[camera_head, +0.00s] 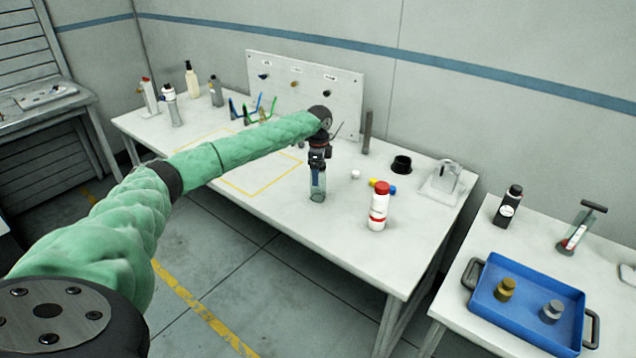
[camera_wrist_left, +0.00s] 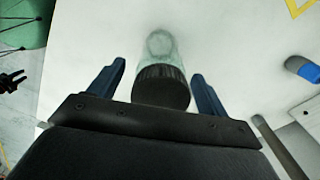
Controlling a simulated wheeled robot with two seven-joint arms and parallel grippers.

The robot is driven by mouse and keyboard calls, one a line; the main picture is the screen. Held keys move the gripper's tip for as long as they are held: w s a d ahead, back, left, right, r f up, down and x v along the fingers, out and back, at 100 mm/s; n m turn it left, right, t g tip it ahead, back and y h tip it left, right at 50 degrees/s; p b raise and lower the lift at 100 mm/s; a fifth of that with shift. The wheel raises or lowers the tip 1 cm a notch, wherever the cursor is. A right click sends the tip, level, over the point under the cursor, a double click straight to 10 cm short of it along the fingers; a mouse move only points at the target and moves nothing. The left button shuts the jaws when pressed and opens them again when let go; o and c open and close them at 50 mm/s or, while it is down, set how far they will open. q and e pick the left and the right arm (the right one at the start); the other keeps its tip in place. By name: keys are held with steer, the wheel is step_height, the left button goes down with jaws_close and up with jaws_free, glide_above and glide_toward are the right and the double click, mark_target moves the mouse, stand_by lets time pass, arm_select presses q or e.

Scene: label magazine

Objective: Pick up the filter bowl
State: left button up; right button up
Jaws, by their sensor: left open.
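The filter bowl (camera_head: 317,193) is a clear, slightly greenish cylinder standing upright on the white table near its front edge. In the left wrist view its clear body (camera_wrist_left: 161,48) shows beyond a black ribbed cap (camera_wrist_left: 161,88). My left gripper (camera_head: 318,177) reaches down over it from above. In the left wrist view the two blue fingers of the gripper (camera_wrist_left: 160,70) are apart, one on each side of the cap, with gaps showing on both sides. In the head view the gripper hides the bowl's upper part. My right gripper is not in view.
A white bottle with a red cap (camera_head: 379,206) stands close to the right. Small white, yellow and blue pieces, a black cup (camera_head: 401,165) and a grey upright post (camera_head: 367,132) are behind. A blue tray (camera_head: 483,289) sits on the right table.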

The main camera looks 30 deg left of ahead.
arm_select(q)
steer(key=c, duration=1.4)
